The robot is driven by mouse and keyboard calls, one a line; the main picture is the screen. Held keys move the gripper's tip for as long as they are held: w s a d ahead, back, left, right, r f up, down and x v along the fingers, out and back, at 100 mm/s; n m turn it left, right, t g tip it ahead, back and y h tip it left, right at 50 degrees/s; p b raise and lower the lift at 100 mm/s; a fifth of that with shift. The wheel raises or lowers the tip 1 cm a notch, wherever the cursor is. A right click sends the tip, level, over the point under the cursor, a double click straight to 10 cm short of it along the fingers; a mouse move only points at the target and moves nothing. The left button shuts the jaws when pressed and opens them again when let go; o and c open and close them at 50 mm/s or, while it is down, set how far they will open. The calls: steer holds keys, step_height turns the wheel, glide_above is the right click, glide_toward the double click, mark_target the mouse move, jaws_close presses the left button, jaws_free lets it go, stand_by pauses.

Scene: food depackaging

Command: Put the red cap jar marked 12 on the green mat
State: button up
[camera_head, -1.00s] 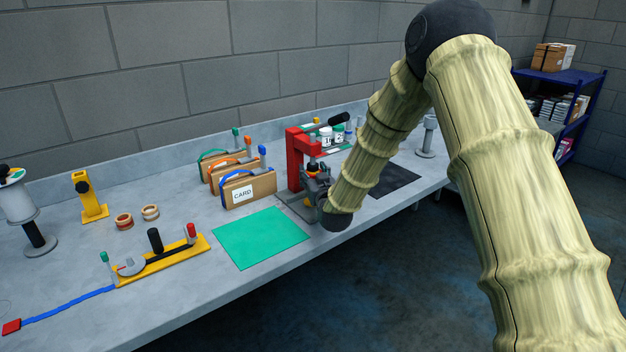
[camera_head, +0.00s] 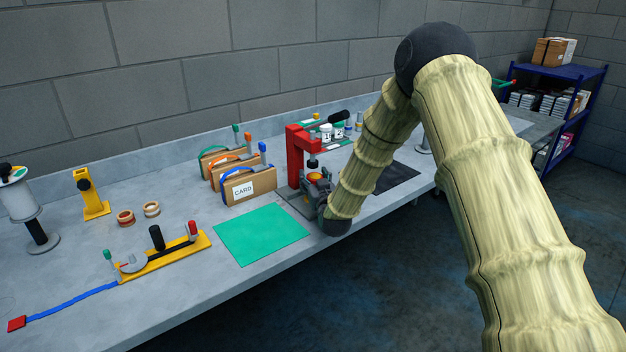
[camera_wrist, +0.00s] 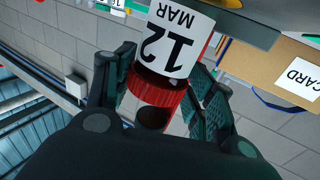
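The red cap jar marked 12 (camera_wrist: 178,40) fills the top middle of the wrist view. Its white label reads "12 MAR" upside down in the picture, and its red cap (camera_wrist: 158,92) points toward my palm. The two dark fingers of my gripper (camera_wrist: 163,85) lie on either side of the cap and look closed on it. In the head view my gripper (camera_head: 318,190) is low in front of the red press, and the jar cannot be made out there. The green mat (camera_head: 260,234) lies flat and bare at the bench's front edge, left of my gripper.
The red press (camera_head: 296,155) stands just behind my gripper. A cardboard CARD box (camera_head: 258,186) sits behind the mat, with more boxes beyond it. White jars (camera_head: 326,132) stand at the back. A yellow fixture (camera_head: 165,258) lies left of the mat, and a dark mat (camera_head: 397,177) lies to the right.

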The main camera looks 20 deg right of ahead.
steer(key=shift+o, duration=0.6)
steer(key=shift+r, duration=0.1)
